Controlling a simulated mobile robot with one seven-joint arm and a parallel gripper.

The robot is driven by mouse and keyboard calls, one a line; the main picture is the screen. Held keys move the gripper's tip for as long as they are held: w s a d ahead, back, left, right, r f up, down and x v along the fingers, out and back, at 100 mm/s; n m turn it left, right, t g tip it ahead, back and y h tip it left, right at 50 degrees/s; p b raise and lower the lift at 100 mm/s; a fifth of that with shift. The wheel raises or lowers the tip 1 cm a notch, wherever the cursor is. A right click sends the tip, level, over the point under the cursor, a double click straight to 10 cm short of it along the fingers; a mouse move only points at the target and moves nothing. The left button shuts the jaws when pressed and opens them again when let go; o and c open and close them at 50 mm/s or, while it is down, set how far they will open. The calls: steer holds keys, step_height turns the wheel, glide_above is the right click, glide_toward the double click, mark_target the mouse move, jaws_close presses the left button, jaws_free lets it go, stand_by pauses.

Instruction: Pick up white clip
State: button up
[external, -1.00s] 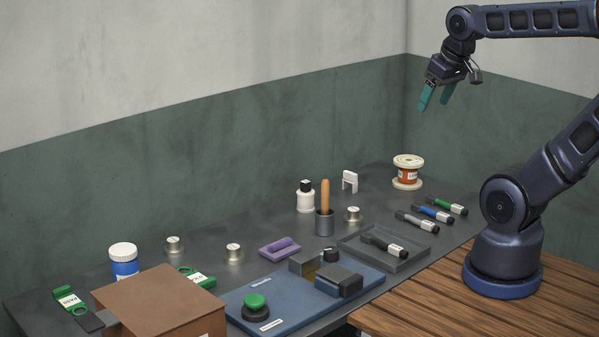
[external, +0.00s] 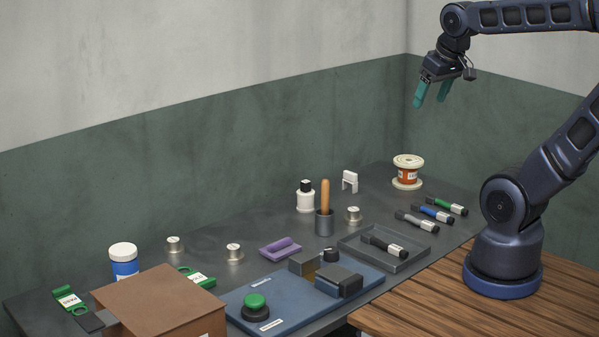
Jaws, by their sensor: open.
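The white clip (external: 350,181) stands upright near the back of the dark table, between a white bottle and a copper spool. It is small and shaped like an arch with two legs. My gripper (external: 432,96) is high above the table, up and to the right of the clip in the picture. Its two teal fingers point down, are apart and hold nothing. Nothing covers the clip in this view.
Near the clip are the copper spool (external: 407,172), the white bottle (external: 306,197), a cup with a wooden-handled tool (external: 325,204) and a metal weight (external: 353,214). Several markers (external: 432,214) lie at right. A grey tray (external: 405,264) and brown box (external: 160,300) are nearer.

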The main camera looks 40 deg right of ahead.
steer(key=w+d+m+g+h, duration=0.1)
steer(key=w+d+m, duration=0.1)
steer(key=w, duration=0.5)
steer(key=w+d+m+h, duration=0.1)
steer(key=w+d+m, duration=0.2)
steer(key=w, duration=0.5)
steer(key=m+g+h, duration=0.2)
steer(key=m+g, duration=0.1)
steer(key=m, duration=0.9)
glide_above(349, 173)
steer(key=a, duration=0.4)
step_height(349, 173, down, 34)
steer(key=x, duration=0.6)
steer(key=shift+d+f, duration=0.15)
steer(key=shift+d, duration=0.3)
steer(key=shift+x, duration=2.35)
steer(key=shift+s+d, duration=0.15)
steer(key=shift+d, duration=0.05)
steer(key=c, duration=1)
steer(key=shift+c, duration=0.2)
